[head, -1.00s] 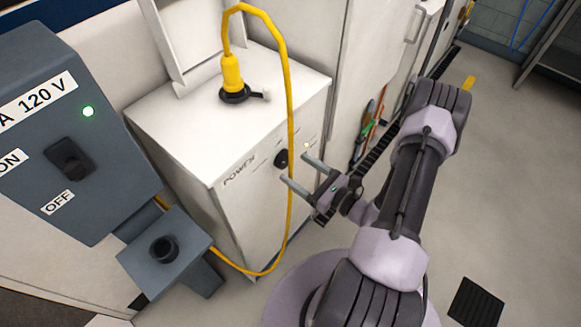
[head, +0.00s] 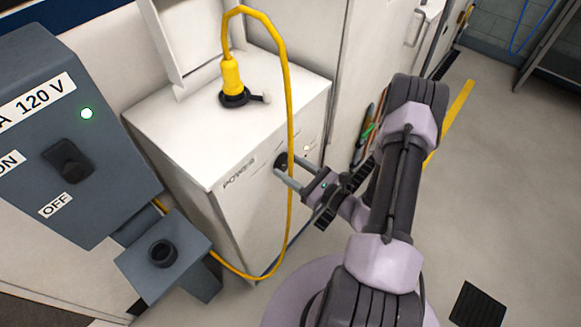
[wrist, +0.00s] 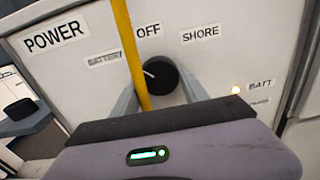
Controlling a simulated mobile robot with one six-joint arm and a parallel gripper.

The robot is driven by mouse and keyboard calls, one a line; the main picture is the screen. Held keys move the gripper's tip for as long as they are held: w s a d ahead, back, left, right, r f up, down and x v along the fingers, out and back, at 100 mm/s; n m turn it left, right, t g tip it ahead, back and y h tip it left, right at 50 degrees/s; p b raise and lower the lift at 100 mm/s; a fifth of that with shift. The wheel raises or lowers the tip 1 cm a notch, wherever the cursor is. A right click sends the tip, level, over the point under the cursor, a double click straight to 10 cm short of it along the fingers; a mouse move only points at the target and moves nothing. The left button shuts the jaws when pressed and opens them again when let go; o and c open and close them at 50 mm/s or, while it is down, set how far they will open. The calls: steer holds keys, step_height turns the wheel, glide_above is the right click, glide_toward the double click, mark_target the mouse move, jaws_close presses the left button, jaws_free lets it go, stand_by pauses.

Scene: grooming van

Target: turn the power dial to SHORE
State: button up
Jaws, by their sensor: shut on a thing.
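The black round power dial (wrist: 158,77) is on the white cabinet's front panel. Its white mark points left and slightly up, towards the BATTERY label (wrist: 104,60). The OFF label (wrist: 149,31) is above the dial and the SHORE label (wrist: 201,34) is up to its right. My gripper (head: 283,167) is at the panel, shut on the dial (head: 280,160), with one finger on each side in the wrist view.
A yellow cable (head: 289,110) hangs from its plug (head: 232,75) and crosses close by the dial's left side in the wrist view. A grey ON/OFF box (head: 110,150) with a green light stands left. Open floor lies right.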

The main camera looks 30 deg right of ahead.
steer(key=m+p, duration=0.1)
steer(key=m, duration=0.3)
steer(key=shift+a+r+p, duration=0.1)
steer(key=shift+p, duration=0.25)
steer(key=m+p, duration=0.1)
steer(key=m, duration=0.3)
steer(key=shift+m, duration=0.4)
steer(key=m+p, duration=0.1)
steer(key=m, duration=0.3)
steer(key=shift+p, duration=0.4)
steer(key=m+p, duration=0.1)
steer(key=m, duration=0.3)
steer(key=shift+s+m, duration=0.1)
steer(key=shift+m, duration=0.5)
steer(key=o, duration=1.4)
steer(key=shift+c, duration=0.2)
